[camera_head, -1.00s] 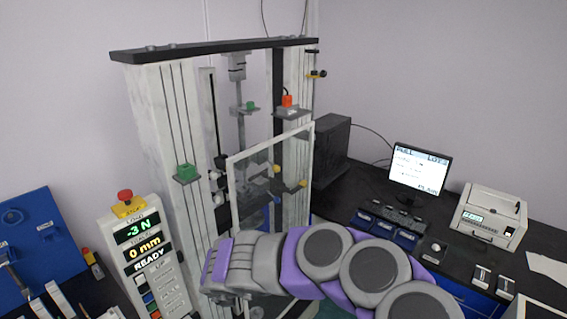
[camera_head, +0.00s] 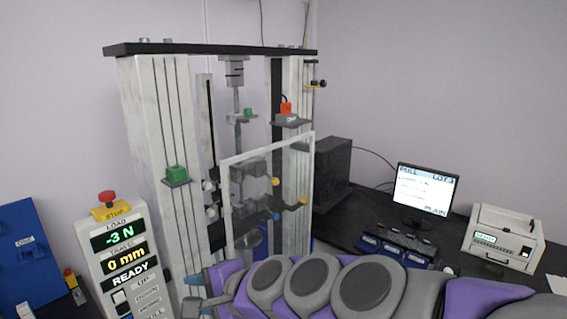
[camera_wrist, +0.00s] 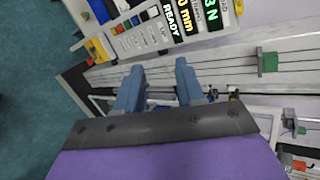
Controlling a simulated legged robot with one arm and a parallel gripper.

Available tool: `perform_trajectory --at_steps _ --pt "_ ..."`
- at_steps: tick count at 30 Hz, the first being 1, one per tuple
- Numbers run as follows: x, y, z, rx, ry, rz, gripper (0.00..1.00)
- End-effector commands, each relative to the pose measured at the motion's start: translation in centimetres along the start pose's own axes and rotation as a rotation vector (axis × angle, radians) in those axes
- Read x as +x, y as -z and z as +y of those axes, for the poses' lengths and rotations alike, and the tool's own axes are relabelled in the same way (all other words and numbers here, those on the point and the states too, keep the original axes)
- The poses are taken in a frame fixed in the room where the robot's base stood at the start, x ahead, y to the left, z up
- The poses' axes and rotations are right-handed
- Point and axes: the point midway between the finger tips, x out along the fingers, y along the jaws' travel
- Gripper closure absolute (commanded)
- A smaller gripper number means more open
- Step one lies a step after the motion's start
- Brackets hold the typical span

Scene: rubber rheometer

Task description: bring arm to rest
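My arm (camera_head: 335,285), purple and grey, stretches across the bottom of the head view, in front of the test machine. In the wrist view my gripper (camera_wrist: 159,66) shows two blue-grey fingers set apart, with nothing held between them. Beyond the fingers are the machine's pale column and the control panel (camera_wrist: 150,32). In the head view the gripper's fingertips are not clear, at the arm's left end low in the picture.
The testing machine (camera_head: 150,150) has a clear guard panel (camera_head: 268,190) in front. The panel (camera_head: 122,255) reads -3 N, 0 mm, READY, under a red stop button (camera_head: 107,197). A monitor (camera_head: 425,190) and printer (camera_head: 503,238) stand right. Teal floor (camera_wrist: 35,90) is open.

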Motion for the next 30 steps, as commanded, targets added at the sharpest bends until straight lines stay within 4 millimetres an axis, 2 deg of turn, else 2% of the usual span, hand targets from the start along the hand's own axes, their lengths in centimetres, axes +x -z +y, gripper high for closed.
perform_trajectory --at_steps 1,6,8,12,15,18,21,25,30 --pt "-0.6 0.5 3.8 -0.123 -0.076 0.001 0.62" --pt "-4.2 1.7 14.9 -0.444 -0.375 -0.042 0.62" --pt "-5.9 2.4 18.7 -0.52 -0.483 -0.059 0.62" --pt "-10.5 4.1 26.8 -0.632 -0.735 -0.114 0.62" --pt "-14.2 4.7 31.7 -0.661 -0.897 -0.163 0.62" --pt "-17.4 4.9 35.3 -0.661 -1.023 -0.211 0.62" --pt "-19.7 4.8 37.4 -0.652 -1.104 -0.247 0.62" --pt "-21.1 4.7 38.5 -0.645 -1.148 -0.267 0.62" --pt "-21.2 4.7 38.5 -0.645 -1.152 -0.271 0.62"
